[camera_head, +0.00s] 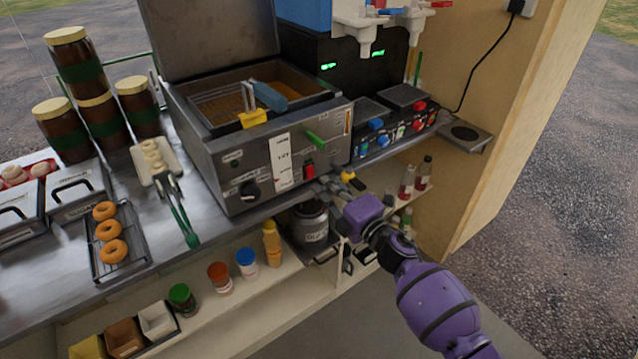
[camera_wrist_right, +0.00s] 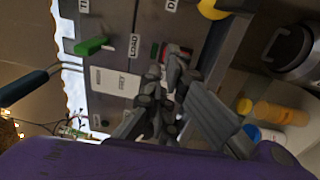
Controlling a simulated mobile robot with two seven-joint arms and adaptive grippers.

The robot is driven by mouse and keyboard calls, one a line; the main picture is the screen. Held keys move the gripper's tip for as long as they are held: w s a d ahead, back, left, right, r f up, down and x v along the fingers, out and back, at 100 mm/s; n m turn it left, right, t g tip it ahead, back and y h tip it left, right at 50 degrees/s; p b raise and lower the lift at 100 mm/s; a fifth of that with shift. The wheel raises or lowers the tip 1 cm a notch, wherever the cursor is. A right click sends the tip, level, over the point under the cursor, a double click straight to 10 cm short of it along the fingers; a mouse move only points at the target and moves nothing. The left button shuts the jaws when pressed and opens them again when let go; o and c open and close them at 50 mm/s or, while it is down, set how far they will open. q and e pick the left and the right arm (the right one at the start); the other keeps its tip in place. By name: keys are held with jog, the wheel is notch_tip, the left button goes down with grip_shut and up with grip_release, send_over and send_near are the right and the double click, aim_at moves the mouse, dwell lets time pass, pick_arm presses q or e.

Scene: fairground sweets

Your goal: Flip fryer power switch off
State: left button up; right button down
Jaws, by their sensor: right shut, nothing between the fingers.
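The fryer (camera_head: 225,170) is a steel box on the counter with its lid raised and a basket inside. Its red power switch (camera_head: 308,172) sits low on the front panel, right of the white card. My right gripper (camera_head: 325,187) is shut and empty, just below and in front of the switch. In the right wrist view, the right gripper's fingertips (camera_wrist_right: 165,72) are close to the red switch (camera_wrist_right: 154,51) and partly cover its surroundings. I cannot tell whether they touch it or which way the switch is set. My left gripper is in neither view.
A green handle (camera_head: 316,139) sticks out above the switch, and a yellow-handled valve (camera_head: 348,176) is beside my gripper. A black dial (camera_head: 250,190) is to the left. A grey pot (camera_head: 309,222) and bottles stand on the shelf below.

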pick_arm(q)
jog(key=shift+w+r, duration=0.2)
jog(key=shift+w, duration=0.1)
pick_arm(e)
jog(key=v, duration=0.7)
jog(key=shift+s+d+r, duration=0.25)
jog(key=shift+d+r, duration=0.15)
jog(key=shift+r, duration=0.05)
